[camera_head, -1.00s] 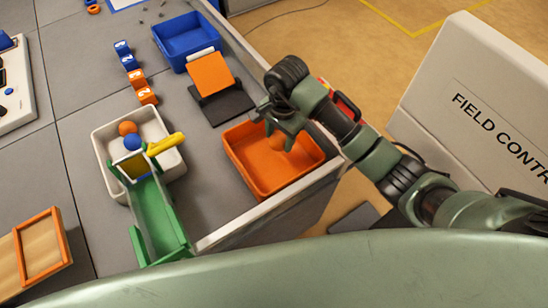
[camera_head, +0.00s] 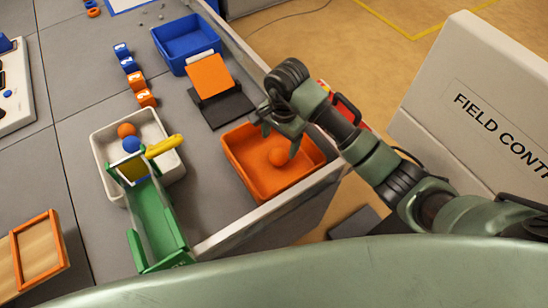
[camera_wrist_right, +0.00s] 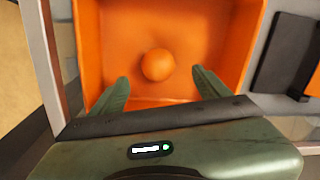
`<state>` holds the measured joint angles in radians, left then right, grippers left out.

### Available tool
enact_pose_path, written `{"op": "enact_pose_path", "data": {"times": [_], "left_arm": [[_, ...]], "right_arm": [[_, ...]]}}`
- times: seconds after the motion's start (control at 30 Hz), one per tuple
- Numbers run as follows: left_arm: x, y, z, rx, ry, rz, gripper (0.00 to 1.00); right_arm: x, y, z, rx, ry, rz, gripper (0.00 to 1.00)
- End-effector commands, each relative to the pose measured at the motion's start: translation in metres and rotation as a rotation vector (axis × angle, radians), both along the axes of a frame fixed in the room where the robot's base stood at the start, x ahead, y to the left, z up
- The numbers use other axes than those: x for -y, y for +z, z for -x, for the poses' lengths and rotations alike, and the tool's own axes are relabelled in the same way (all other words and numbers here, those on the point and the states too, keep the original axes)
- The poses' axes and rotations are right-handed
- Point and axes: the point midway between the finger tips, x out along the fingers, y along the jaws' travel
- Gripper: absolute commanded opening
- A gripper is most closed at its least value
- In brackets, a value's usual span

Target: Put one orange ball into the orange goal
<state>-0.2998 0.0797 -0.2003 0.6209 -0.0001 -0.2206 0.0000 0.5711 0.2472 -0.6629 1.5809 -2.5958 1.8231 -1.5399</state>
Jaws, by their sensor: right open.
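One orange ball (camera_head: 278,156) lies inside the orange goal (camera_head: 246,178), an open orange bin at the table's right edge. In the right wrist view the ball (camera_wrist_right: 158,65) rests on the bin's floor, apart from both fingers. My right gripper (camera_head: 279,128) is above the bin's far part, open and empty; its two spread fingers also show in the right wrist view (camera_wrist_right: 160,88). Another orange ball (camera_head: 126,130) sits in the white tray (camera_head: 99,150) beside a blue ball (camera_head: 132,144). My left gripper is not in view.
A green ramp (camera_head: 157,222) with a yellow handle (camera_head: 164,146) leans at the white tray. A blue bin (camera_head: 186,42), an orange sloped panel (camera_head: 210,75) and numbered cubes (camera_head: 134,79) stand farther back. A white field control board (camera_head: 480,110) is at right.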

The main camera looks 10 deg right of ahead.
Motion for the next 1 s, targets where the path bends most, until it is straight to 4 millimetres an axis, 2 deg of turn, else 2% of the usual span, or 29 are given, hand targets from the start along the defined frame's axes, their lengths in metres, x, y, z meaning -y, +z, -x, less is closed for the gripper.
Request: {"op": "enact_pose_path", "data": {"times": [0.2,0.4,0.57,1.0], "left_arm": [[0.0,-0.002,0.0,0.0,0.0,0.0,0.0],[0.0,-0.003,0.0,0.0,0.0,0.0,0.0],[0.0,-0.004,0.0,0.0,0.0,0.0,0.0],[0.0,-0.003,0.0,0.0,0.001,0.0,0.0]], "right_arm": [[0.002,0.038,0.0,0.006,0.001,0.002,0.77],[0.003,0.064,0.002,0.003,0.002,0.0,0.77],[0.003,0.07,0.004,0.0,0.001,0.001,0.77],[0.002,0.07,0.004,-0.001,0.001,0.001,0.77]]}}
